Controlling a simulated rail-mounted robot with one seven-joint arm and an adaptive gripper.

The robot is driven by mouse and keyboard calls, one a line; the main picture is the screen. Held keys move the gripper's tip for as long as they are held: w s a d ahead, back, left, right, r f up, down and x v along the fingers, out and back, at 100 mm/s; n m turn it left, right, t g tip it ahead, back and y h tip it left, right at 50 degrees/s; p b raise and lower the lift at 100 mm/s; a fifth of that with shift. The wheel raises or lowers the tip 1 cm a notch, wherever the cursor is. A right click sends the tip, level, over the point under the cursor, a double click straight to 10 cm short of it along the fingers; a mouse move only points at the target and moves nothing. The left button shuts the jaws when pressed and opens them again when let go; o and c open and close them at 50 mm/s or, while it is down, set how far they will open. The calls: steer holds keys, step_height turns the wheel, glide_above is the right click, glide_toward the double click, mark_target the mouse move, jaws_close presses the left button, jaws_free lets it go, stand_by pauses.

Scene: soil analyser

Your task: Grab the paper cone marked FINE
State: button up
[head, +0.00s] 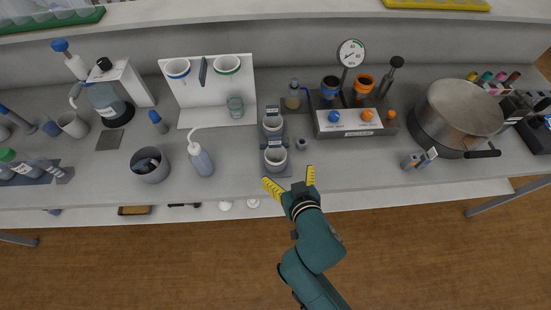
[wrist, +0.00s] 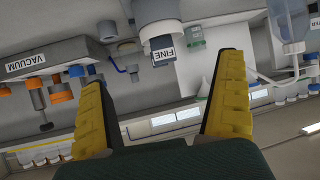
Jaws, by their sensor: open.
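In the head view two pale cones stand in dark holders, a front one (head: 276,158) and a rear one (head: 273,126). Their tags are too small to read there, so I cannot tell which is FINE. My gripper (head: 290,179) is open and empty at the bench's front edge, just short of the front cone. Its yellow fingers also show in the wrist view (wrist: 160,68), either side of the FINE tag.
A vacuum box (head: 350,122) with knobs and a gauge stands right of the cones. A squeeze bottle (head: 200,158) and grey bin (head: 150,165) stand left. A small grey piece (head: 301,144) is close beside the front cone. A large pot (head: 455,115) is far right.

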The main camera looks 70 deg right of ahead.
mark_target(276, 153)
steer(key=b+x, duration=0.2)
steer(key=x, duration=1.1)
steer(key=shift+w+r, duration=0.15)
steer(key=shift+a, duration=0.1)
steer(key=c, duration=1)
